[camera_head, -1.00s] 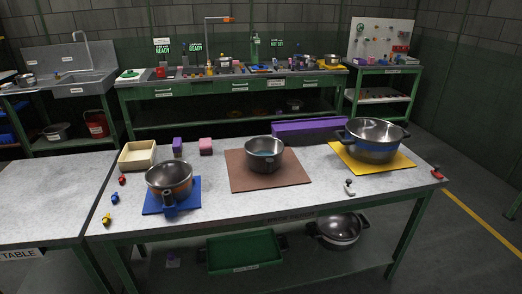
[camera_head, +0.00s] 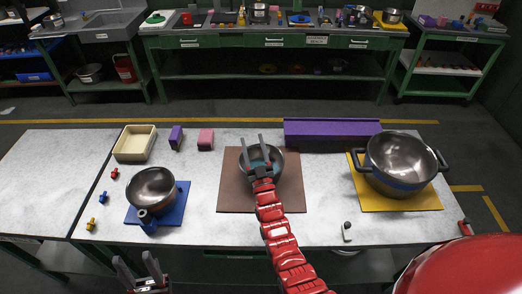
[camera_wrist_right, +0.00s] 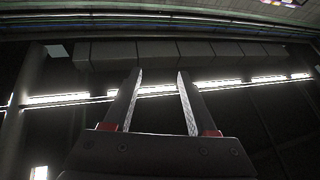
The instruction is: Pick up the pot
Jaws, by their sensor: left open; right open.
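Three metal pots stand on the table. A small pot (camera_head: 152,184) with a handle sits on a blue mat (camera_head: 181,205) at left. A middle pot (camera_head: 279,171) sits on a brown mat (camera_head: 230,190), partly hidden by my right arm. A large two-handled pot (camera_head: 400,160) sits on a yellow mat (camera_head: 430,203) at right. My right gripper (camera_head: 272,142) is open and empty, overlapping the middle pot in the head view. In the right wrist view its fingers (camera_wrist_right: 160,76) point toward a dark wall and lights, with no pot visible. My left gripper (camera_head: 134,262) is open and empty at the front edge, lower left.
A cream bin (camera_head: 135,143), a purple block (camera_head: 176,138), a pink block (camera_head: 206,140) and a long purple box (camera_head: 332,133) line the back. Small coloured pieces lie at left. A small grey-and-white item (camera_head: 346,232) lies at front right. Bare tabletop separates the mats.

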